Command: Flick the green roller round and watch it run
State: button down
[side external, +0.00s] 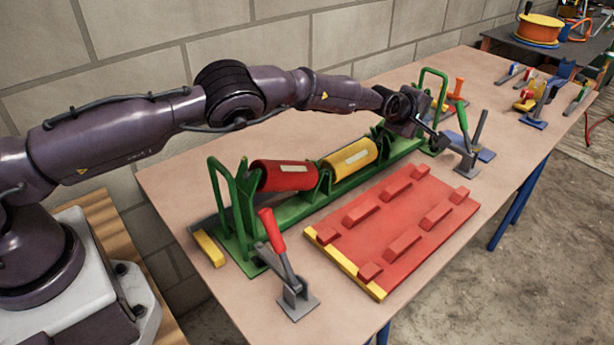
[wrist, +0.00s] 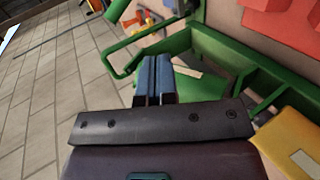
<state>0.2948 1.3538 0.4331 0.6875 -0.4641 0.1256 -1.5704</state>
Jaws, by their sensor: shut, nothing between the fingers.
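The green roller (wrist: 202,86), with a pale label, lies in the green frame (side external: 280,212) at its far end. In the side view my wrist hides most of it. My gripper (wrist: 154,62) is shut with blue fingertips together and nothing between them. In the wrist view the fingertips overlap the roller's left end; I cannot tell if they touch it. The side view shows my gripper (side external: 434,136) low over the frame's far end. A red roller (side external: 272,181) and a yellow roller (side external: 338,169) sit in the same frame, nearer my base.
A red ribbed plate (side external: 385,240) with a yellow edge lies in front of the frame. A red-handled clamp (side external: 280,255) and a green-handled clamp (side external: 464,135) stand close by. A green upright loop (side external: 443,85) rises beside my gripper. The brick wall is behind.

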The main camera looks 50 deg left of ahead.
dwell(0.4)
notch_tip(320, 180, up, 8)
jog(key=s, duration=0.2)
jog(key=shift+s+r, duration=0.15)
jog(key=shift+r, duration=0.1)
